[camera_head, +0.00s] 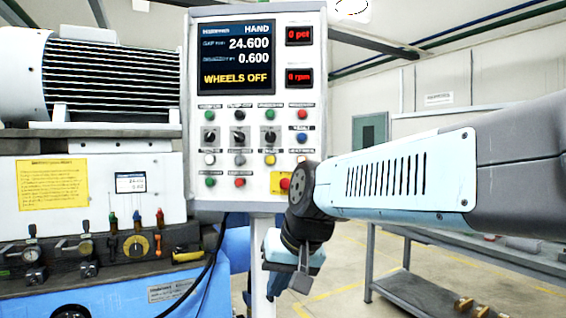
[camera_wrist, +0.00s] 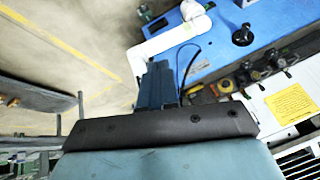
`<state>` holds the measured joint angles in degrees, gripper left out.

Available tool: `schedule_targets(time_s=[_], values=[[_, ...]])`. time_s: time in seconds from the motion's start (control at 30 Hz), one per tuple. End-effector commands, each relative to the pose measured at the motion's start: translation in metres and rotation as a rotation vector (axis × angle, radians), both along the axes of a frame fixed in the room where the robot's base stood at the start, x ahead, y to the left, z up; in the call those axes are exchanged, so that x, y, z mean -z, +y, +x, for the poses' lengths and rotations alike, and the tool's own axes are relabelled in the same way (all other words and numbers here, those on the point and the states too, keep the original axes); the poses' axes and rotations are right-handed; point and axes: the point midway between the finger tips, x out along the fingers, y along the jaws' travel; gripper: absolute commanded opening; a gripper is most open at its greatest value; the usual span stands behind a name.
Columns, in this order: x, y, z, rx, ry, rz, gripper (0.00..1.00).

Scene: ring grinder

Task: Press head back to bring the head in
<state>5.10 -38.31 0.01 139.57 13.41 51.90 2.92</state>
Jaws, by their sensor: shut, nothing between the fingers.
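The control panel (camera_head: 257,95) stands upright at the centre of the head view. It carries several rows of coloured buttons and switches, with a blue button (camera_head: 302,138) and a red button (camera_head: 302,115) in the right column. The labels are too small for me to read, so I cannot tell which button is head back. My gripper (camera_head: 303,283) points down below the panel's lower right corner, apart from it. Its fingers are shut and empty; they also show in the wrist view (camera_wrist: 160,82). My wrist hides part of the panel's lower right edge.
A red stop button on a yellow plate (camera_head: 282,184) sits close to my wrist. The grinder with its motor (camera_head: 110,80) fills the left. A metal table (camera_head: 420,290) stands right.

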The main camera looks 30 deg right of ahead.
Motion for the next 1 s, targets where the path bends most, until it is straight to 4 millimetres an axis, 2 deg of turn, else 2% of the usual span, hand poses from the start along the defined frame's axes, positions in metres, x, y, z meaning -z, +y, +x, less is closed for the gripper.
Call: schedule_targets(time_s=[0.27,0.47,0.67,0.8,1.0], values=[[-0.037,0.002,0.063,0.279,0.001,0.391,0.0],[-0.071,-0.014,0.114,0.471,-0.023,0.677,0.0],[-0.108,-0.049,0.165,0.651,-0.067,0.967,0.0],[-0.133,-0.085,0.198,0.766,-0.11,1.171,0.0],[-0.166,-0.144,0.232,0.895,-0.182,1.434,0.0]])
